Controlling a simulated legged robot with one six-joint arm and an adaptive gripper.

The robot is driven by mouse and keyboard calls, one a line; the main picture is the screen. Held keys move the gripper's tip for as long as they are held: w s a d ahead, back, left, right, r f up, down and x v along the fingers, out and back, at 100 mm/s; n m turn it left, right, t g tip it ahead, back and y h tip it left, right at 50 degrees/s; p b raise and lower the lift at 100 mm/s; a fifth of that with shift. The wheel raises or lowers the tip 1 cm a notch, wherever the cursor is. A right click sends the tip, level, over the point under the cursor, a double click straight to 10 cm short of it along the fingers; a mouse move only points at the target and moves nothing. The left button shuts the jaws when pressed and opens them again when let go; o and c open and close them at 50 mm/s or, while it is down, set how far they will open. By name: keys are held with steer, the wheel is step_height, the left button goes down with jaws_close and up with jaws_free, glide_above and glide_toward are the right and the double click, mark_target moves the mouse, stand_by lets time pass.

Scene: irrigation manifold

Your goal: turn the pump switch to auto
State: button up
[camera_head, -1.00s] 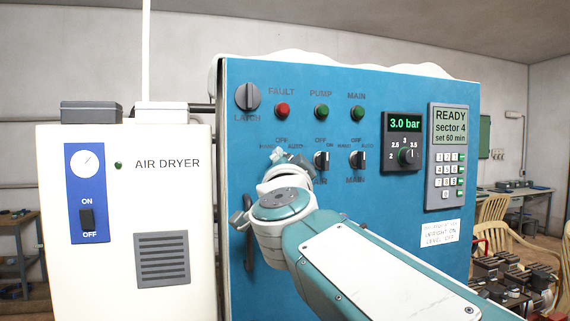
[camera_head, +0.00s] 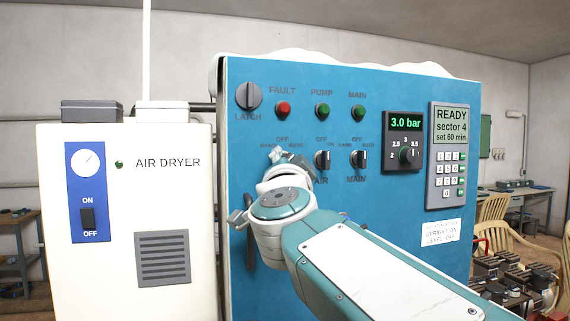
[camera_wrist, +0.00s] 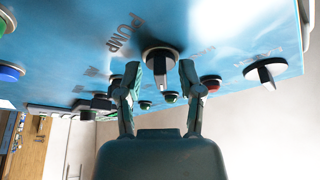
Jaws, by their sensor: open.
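The pump switch (camera_wrist: 160,62), a dark round knob with a pale pointer mark, shows in the wrist view beside the PUMP lettering on the blue panel. Its mark appears to point toward the lamps, the OFF side. My gripper (camera_wrist: 160,78) is open, with one finger on each side of the knob. I cannot tell whether either finger touches it. In the head view my gripper (camera_head: 288,157) is at the panel below the FAULT lamp and hides the pump switch. OFF, HAND and AUTO lettering shows just above it.
The AIR switch (camera_head: 322,160) and MAIN switch (camera_head: 358,159) are close to the right of my gripper. The LATCH knob (camera_head: 248,96) and red FAULT lamp (camera_head: 283,110) are above. A pressure dial (camera_head: 405,155) and keypad (camera_head: 446,172) are farther right. The white air dryer (camera_head: 165,250) stands left.

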steer(key=v, duration=1.1)
steer(key=shift+s+f, duration=0.15)
steer(key=shift+s, duration=0.25)
step_height(320, 180, down, 19)
steer(key=s+d+n+g+y, duration=0.3)
steer(key=n+g+y, duration=0.35)
steer(key=n, duration=0.45)
steer(key=s+d+f+g+h, duration=0.3)
steer(key=s+d+f+g, duration=0.1)
steer(key=f, duration=0.5)
steer(key=s+d+f+m+g+h, duration=0.1)
steer(key=s+d+f+g+h, duration=0.2)
steer(key=s+d+f+g, duration=0.2)
step_height(320, 180, down, 4)
steer(key=s+d, duration=0.2)
steer(key=shift+d, duration=0.4)
